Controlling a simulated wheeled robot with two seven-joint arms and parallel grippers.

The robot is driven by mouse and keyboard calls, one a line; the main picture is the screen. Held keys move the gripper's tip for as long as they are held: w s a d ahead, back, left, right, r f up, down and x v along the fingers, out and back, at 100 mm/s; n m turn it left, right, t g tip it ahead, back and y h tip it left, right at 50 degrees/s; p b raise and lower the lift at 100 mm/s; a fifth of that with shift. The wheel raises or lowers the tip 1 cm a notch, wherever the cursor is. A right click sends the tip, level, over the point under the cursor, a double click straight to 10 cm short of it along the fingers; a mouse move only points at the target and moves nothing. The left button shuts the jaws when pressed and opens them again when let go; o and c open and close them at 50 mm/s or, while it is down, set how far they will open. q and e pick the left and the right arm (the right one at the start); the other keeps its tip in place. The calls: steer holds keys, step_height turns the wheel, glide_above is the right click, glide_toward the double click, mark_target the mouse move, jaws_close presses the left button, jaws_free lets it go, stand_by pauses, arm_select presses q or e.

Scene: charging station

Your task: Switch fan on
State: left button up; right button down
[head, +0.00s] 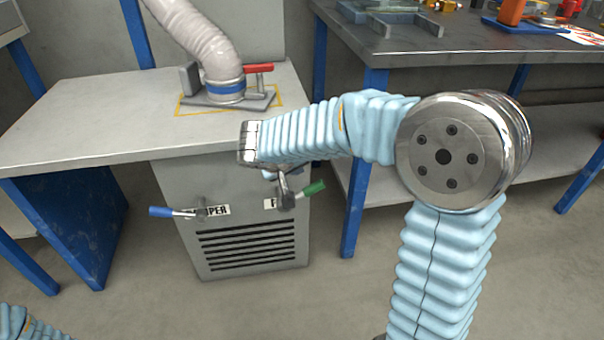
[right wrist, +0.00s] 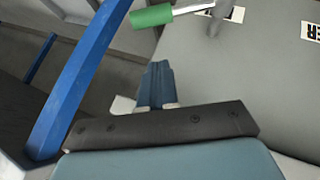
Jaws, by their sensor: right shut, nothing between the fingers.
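The grey cabinet (head: 250,232) has two levers on its front. The lever with the green handle (head: 312,189) is at the right, beside a mostly hidden label that starts with what looks like "F". Its handle points right and slightly up. The green handle (right wrist: 152,17) also shows at the top of the right wrist view. My right gripper (right wrist: 157,72) is shut and empty, just below the green handle with a visible gap. In the head view my arm largely hides this gripper. My left gripper is out of view.
A lever with a blue handle (head: 160,211) sits at the left, by a label ending in "MPER". A hose (head: 200,40) and red-handled clamp (head: 258,69) stand on the bench top (head: 90,112). A blue table leg (head: 357,205) stands right of the cabinet.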

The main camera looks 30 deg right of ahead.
steer(key=v, duration=0.7)
steer(key=shift+s+a+p, duration=0.15)
steer(key=shift+a+p, duration=0.15)
steer(key=shift+p, duration=0.05)
steer(key=shift+r, duration=0.15)
steer(key=s+a+f+n+g+y+p, duration=0.1)
steer(key=s+a+f+y, duration=0.15)
steer(key=f, duration=0.45)
steer(key=s+a+f+n+g+y+p, duration=0.1)
steer(key=a+f+g+p, duration=0.15)
steer(key=f, duration=0.35)
steer(key=s+a+f+n+g+y+p, duration=0.1)
steer(key=s+a+f+y, duration=0.15)
steer(key=f, duration=0.45)
steer(key=s+a+f+m+y+p, duration=0.1)
steer(key=s+a+f+y, duration=0.1)
steer(key=s+f, duration=0.3)
steer(key=s+a+f+m+y+p, duration=0.2)
steer(key=s+f, duration=0.4)
steer(key=f, duration=0.3)
steer(key=shift+y, duration=0.4)
steer(key=shift+w+a, duration=0.1)
